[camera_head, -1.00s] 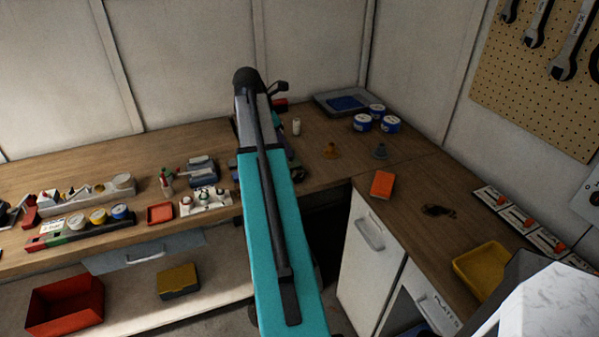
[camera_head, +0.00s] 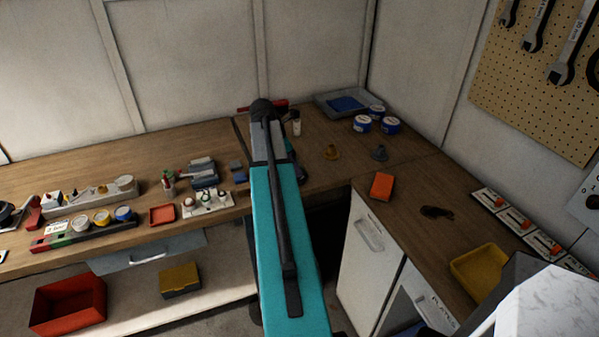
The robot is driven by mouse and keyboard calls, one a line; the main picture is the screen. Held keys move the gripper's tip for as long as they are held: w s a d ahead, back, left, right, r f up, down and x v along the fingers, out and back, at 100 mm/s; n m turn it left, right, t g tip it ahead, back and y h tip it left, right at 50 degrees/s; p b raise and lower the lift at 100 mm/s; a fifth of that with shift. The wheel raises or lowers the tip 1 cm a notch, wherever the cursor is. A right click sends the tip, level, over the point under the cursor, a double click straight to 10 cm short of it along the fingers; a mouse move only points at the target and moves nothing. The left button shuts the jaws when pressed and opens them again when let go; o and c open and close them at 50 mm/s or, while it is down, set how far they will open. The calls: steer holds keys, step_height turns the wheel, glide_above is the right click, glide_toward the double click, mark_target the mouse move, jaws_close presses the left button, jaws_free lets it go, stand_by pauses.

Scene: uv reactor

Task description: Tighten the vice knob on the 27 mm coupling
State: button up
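My teal and grey arm reaches away over the bench and covers the middle of the view. My gripper is hidden behind the arm's far end. I cannot make out the vice, its knob or the 27 mm coupling. A small blue block (camera_head: 237,170) shows just left of the arm, and a red piece (camera_head: 246,108) shows behind the arm's far end. I cannot tell whether either belongs to the vice. Whether anything is held does not show.
A small white bottle (camera_head: 296,127) stands close right of the arm's end. Blue-and-white tins (camera_head: 362,124) and a grey tray (camera_head: 335,101) are in the back corner. An orange box (camera_head: 382,186) and yellow tray (camera_head: 479,270) lie on the right bench. Small parts crowd the left bench.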

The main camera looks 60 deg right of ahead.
steer(key=shift+p+x, duration=0.55)
steer(key=shift+x, duration=1.85)
steer(key=shift+c, duration=0.2)
jaws_close()
steer(key=shift+d, duration=0.4)
steer(key=shift+a, duration=0.3)
